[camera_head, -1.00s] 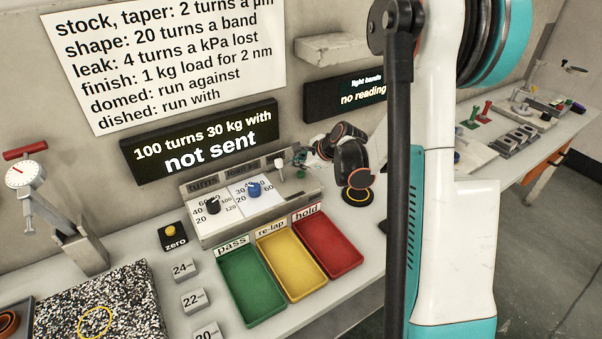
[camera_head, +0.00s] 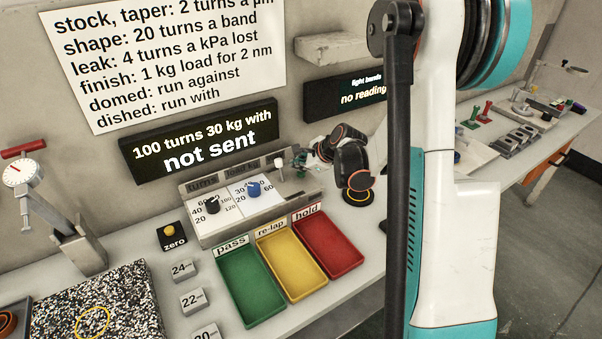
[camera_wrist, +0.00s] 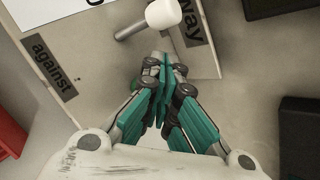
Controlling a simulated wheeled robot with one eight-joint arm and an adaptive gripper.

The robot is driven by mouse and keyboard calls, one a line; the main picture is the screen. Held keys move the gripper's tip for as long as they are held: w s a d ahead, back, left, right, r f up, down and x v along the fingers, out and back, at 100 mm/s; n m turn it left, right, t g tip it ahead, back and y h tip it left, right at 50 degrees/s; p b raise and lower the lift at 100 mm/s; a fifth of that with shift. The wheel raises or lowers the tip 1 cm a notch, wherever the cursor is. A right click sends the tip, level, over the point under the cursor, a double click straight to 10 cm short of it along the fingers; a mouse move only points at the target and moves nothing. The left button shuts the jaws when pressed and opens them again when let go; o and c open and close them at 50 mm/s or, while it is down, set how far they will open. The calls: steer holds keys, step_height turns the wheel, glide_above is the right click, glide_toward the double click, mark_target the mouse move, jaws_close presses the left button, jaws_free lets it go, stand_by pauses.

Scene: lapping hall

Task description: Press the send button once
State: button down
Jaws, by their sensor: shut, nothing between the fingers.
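The grey control box (camera_head: 262,220) on the bench has a black turns dial (camera_head: 212,205), a blue load dial (camera_head: 254,189) and a white-tipped lever (camera_head: 279,161). The display (camera_head: 203,143) above reads "100 turns 30 kg with" and "not sent". My gripper (camera_head: 298,161) is at the right end of the box, close to the lever. In the wrist view my teal fingers (camera_wrist: 163,62) are shut and empty, just below the white lever (camera_wrist: 160,16) between labels "against" and one partly hidden, ending in "way". I cannot make out a send button; my gripper may cover it.
Green (camera_head: 222,291), yellow (camera_head: 270,268) and red (camera_head: 318,232) trays stand in front of the box. A yellow zero button (camera_head: 169,229) is to its left. A dark "no reading" display (camera_head: 318,103) is on the wall behind my gripper.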

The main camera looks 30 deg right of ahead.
mark_target(299, 174)
steer(key=shift+f+b, duration=0.45)
steer(key=shift+f, duration=0.1)
stand_by(0.4)
steer(key=shift+r, duration=0.2)
steer(key=shift+r+p, duration=0.6)
steer(key=shift+r, duration=0.2)
steer(key=shift+r+p, duration=1.7)
steer(key=shift+r, duration=0.8)
steer(key=shift+a, duration=0.1)
